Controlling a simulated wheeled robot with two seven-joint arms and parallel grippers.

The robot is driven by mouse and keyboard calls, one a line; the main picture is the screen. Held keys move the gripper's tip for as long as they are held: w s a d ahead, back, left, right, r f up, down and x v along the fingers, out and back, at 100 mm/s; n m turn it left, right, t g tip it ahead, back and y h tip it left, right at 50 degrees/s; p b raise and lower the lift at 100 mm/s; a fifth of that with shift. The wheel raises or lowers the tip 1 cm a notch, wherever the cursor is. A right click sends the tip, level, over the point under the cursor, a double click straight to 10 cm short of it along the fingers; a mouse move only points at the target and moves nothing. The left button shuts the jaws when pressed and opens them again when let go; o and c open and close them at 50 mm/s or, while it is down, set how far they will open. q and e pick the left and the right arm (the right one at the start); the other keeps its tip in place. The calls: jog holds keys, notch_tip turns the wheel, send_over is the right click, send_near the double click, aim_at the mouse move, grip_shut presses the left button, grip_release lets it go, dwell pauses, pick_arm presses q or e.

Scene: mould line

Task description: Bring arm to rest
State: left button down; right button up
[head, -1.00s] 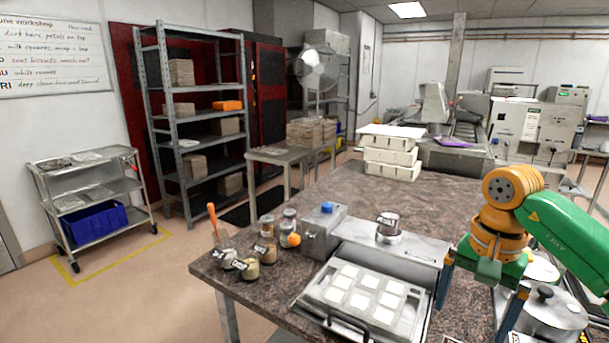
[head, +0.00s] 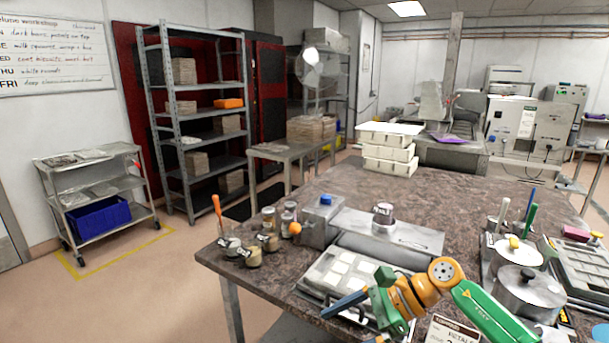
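My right arm comes in from the right, low over the front of the stone-topped table (head: 470,187). Its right gripper (head: 352,322) points left, with its blue fingers spread apart and nothing seen between them. One finger lies in front of the tray of pale squares (head: 338,268) and hides part of it. I cannot tell how high the gripper is above the tray. My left gripper is not in view.
Lidded pots (head: 528,290) stand to the right of my arm. White stacked moulds (head: 390,152) are at the back. The table's middle is fairly clear.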

jog(key=w+a+f+m+t+y, duration=0.35)
jog(key=f+m+t, duration=0.4)
jog(key=m, duration=0.95)
jog(key=s+d+f+m+t+h, duration=0.2)
jog(key=d+f+m+h, duration=0.25)
jog(key=f+m, duration=0.55)
jog(key=s+d+f+m+t+h, duration=0.2)
jog(key=d+f+m+h, duration=0.25)
jog(key=f+m, duration=0.45)
jog(key=s+d+f+m+g+h, duration=0.25)
jog(key=s+f+m, duration=0.25)
jog(key=s+f, duration=0.25)
jog(key=s+d+f+m+g+h, duration=0.1)
jog(key=s+d+f+m+g, duration=0.35)
jog(key=s, duration=0.45)
jog(key=s+f+m+g+h, duration=0.1)
jog(key=s+f+m+g, duration=0.1)
jog(key=s, duration=0.8)
jog(key=s+f+m+g, duration=0.2)
jog(key=s+f+m, duration=0.3)
jog(key=s, duration=0.5)
jog(key=shift+s+d+h, duration=0.15)
jog(key=shift+s+h, duration=0.2)
jog(key=shift+h, duration=0.05)
jog(key=shift+f, duration=0.1)
